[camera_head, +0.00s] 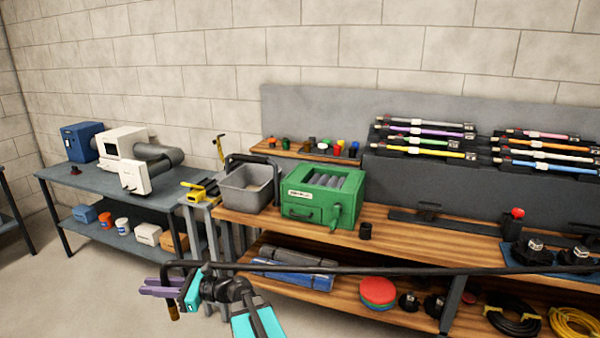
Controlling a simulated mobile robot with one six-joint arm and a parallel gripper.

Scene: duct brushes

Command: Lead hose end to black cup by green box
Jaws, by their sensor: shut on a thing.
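My gripper (166,287), with purple fingers and teal and black parts, is at the lower left, in front of the benches. It is shut on the black hose (400,269) close to its end. The brass-coloured hose end (173,313) points down below the fingers. The hose bends above the gripper and runs right across the front of the wooden bench. The black cup (365,231) stands upright on the bench top, just right of the green box (322,196). The gripper is well left of the cup and nearer the camera.
A grey bin (247,188) stands left of the green box on the wooden bench (420,241). A dark rail and black fittings lie to the right of the cup. Bench top right around the cup is clear. A grey table (105,184) with machines stands at left.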

